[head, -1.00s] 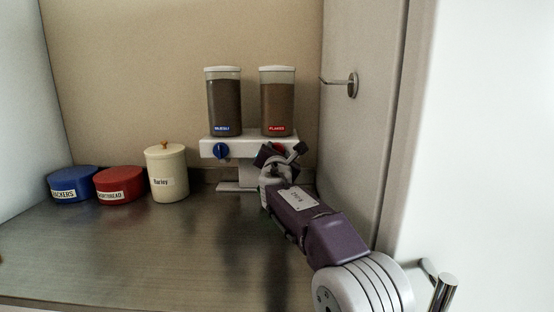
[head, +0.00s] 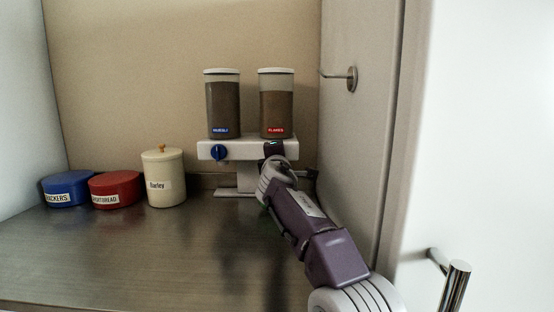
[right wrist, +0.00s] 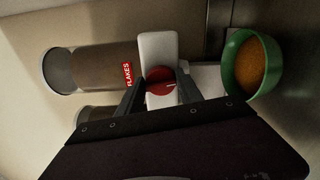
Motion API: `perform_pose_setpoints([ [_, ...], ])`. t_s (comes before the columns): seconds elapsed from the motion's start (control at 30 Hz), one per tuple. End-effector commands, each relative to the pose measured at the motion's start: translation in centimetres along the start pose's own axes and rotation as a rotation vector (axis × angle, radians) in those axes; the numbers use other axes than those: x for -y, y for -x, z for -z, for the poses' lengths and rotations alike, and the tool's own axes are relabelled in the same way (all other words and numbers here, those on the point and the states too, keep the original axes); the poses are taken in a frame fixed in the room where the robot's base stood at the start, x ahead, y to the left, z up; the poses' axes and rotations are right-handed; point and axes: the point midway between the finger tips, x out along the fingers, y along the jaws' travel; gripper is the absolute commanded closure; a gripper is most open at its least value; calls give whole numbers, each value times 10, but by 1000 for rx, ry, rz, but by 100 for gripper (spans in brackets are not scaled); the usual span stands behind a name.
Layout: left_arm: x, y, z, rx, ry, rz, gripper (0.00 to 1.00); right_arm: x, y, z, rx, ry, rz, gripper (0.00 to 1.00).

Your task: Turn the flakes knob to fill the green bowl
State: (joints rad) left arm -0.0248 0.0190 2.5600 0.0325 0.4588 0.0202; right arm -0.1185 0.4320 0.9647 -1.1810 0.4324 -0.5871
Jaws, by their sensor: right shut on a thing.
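The dispenser has two clear canisters over a white body (head: 235,150). The right one, the flakes canister (head: 277,108), has a red label and brown contents below a clear upper band. The red flakes knob (right wrist: 160,88) shows in the right wrist view; my arm hides it in the head view. My right gripper (right wrist: 162,76) is shut on this knob, one finger on each side. The green bowl (right wrist: 231,76) holds orange-brown flakes, seen in the right wrist view beside the dispenser's base. The head view largely hides the bowl behind my arm. My left gripper is not in view.
The muesli canister (head: 223,110) stands left of the flakes, with a blue knob (head: 218,153) below. A cream barley jar (head: 164,180), red tin (head: 116,190) and blue tin (head: 68,190) stand left. A cabinet wall (head: 360,150) is close on the right. The front counter is clear.

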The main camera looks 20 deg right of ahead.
Motion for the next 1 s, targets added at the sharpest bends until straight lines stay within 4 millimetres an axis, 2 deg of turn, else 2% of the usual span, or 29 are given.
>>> perform_pose_setpoints([
  [0.33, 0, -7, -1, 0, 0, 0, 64, 2, 0, 0, 1, -136, 3, 98],
  [0.9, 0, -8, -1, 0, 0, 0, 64, 2, 0, 0, 2, -163, 3, 98],
  [0.93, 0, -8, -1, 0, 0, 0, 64, 2, 0, 0, 2, -162, 3, 52],
  [1.0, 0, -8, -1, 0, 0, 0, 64, 2, 0, 0, 1, -162, 2, 37],
])
